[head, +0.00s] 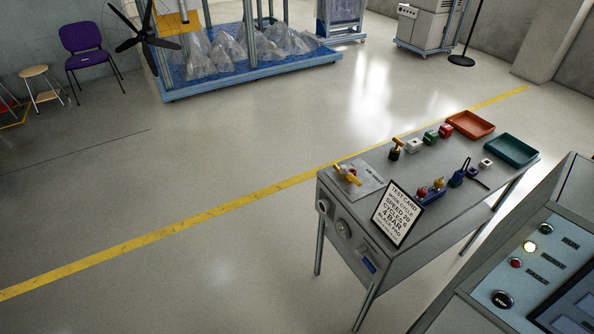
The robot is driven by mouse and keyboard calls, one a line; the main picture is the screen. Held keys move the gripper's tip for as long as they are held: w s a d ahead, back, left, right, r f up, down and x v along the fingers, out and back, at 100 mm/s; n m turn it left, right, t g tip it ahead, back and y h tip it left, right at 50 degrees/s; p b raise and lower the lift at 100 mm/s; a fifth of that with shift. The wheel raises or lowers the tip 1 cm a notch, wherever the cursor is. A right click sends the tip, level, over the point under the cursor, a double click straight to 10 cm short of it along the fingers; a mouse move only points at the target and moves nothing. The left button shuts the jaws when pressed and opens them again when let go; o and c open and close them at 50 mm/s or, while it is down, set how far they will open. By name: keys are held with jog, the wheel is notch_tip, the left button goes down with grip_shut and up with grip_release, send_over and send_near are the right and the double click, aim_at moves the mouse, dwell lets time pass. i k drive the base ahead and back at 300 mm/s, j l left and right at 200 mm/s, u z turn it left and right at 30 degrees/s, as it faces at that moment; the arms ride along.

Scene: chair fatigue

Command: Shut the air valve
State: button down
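The air valve (348,174) sits on a pale plate (368,188) at the near left end of the grey bench top. It has a yellow lever handle and a small red part beside it. The plate's lettering is small and seems to read "AIR VALVE". The lever lies slanted across the valve, but I cannot tell from this view whether that is open or shut. My gripper is not in view, and nothing touches the valve.
A test card (397,213) stands at the bench's front edge. Several small coloured parts, a red tray (470,125) and a green tray (511,150) occupy the bench top (440,190). A control console (540,270) stands at lower right. The floor left of the bench is clear.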

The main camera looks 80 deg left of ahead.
aim_at(352, 177)
jog(key=u, duration=2.25)
jog(key=i+j+z, duration=0.25)
jog(key=i+j, duration=0.25)
jog(key=i, duration=0.2)
jog(key=i+j+z, duration=0.3)
jog(key=i+j, duration=0.35)
jog(key=i, duration=0.05)
